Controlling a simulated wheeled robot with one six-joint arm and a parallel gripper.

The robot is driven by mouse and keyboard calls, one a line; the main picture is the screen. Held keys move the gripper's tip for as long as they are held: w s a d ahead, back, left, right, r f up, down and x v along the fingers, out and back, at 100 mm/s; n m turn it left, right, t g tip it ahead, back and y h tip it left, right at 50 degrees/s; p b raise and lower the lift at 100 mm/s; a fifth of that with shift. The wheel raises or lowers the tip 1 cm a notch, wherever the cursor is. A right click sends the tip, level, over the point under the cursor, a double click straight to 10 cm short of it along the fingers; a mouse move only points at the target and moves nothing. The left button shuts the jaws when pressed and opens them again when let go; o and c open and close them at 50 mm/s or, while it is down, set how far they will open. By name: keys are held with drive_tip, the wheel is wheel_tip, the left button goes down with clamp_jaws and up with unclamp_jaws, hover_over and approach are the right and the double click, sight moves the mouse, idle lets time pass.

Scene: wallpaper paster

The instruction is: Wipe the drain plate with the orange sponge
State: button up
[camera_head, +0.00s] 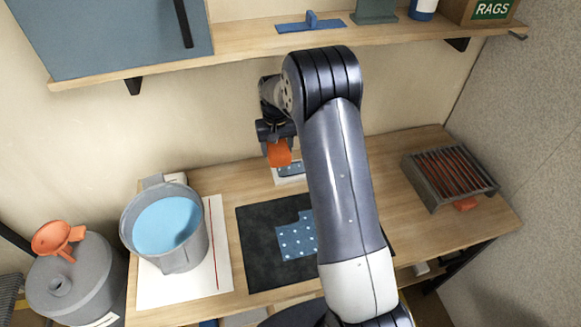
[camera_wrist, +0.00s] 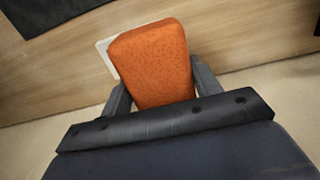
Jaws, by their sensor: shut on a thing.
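My gripper (camera_head: 277,140) is shut on the orange sponge (camera_head: 279,154), near the back of the bench and left of my arm. In the wrist view the sponge (camera_wrist: 152,62) sits between the two grey fingers (camera_wrist: 158,92) and sticks out past them. The grey slatted tray (camera_head: 428,185) at the right of the bench looks like the drain plate. It has dark bars, with orange-red showing between them and at its front edge. The sponge is well apart from it, to its left.
A small white card with a dotted dark patch (camera_head: 291,171) lies by the sponge. A dark mat (camera_head: 256,268) carries blue dotted paper (camera_head: 297,242). A grey bucket of blue liquid (camera_head: 185,258) stands left. A shelf (camera_head: 240,42) overhangs the back. Bare wood lies between card and tray.

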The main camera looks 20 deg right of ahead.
drive_tip(key=shift+f, duration=0.1)
drive_tip(key=shift+f+b, duration=1.9)
drive_tip(key=shift+f, duration=0.9)
